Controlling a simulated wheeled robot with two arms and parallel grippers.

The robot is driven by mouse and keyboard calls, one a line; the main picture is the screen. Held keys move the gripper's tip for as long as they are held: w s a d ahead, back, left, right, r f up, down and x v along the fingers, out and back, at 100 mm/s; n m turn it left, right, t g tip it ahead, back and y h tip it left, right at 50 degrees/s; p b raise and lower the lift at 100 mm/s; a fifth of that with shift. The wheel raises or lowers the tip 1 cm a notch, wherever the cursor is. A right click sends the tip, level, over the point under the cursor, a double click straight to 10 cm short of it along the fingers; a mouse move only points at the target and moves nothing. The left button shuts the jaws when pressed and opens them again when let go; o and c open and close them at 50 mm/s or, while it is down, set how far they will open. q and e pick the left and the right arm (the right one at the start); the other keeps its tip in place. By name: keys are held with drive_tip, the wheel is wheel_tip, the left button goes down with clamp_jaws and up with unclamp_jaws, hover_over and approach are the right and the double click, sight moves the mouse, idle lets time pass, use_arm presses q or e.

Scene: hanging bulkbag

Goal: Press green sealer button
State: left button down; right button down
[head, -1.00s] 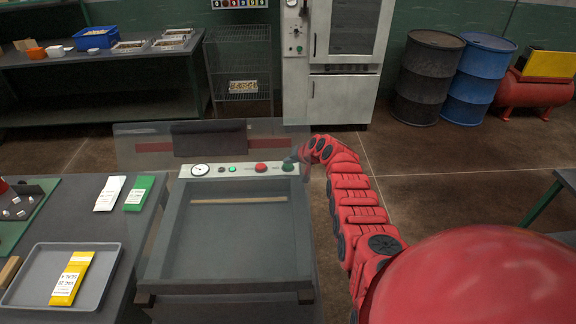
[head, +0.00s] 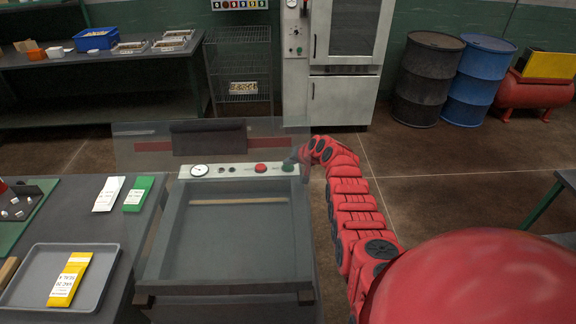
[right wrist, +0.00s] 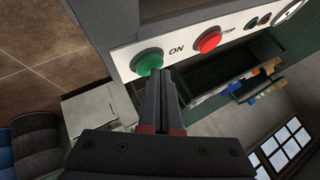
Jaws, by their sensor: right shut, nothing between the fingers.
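The green button (head: 288,167) is at the right end of the sealer's white control panel (head: 216,171). In the right wrist view the green button (right wrist: 147,62) carries the label "ON" beside it. My right gripper (head: 299,163) is at this end of the panel, right next to the button. In the right wrist view my right gripper (right wrist: 160,74) is shut and empty, its fingertips at the button's lower edge; I cannot tell whether they press it. The sealer (head: 240,250) is an open grey chamber with a raised clear lid. My left gripper is not in view.
A red button (head: 260,168) sits left of the green one, with two dark lamps and a gauge (head: 200,170) further left. A tray (head: 100,290) with a yellow packet (head: 71,279), and white and green packets, lie on the left table.

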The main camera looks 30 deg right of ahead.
drive_tip(key=shift+r+p, duration=1.55)
drive_tip(key=shift+r, duration=1.55)
drive_tip(key=shift+f, duration=0.1)
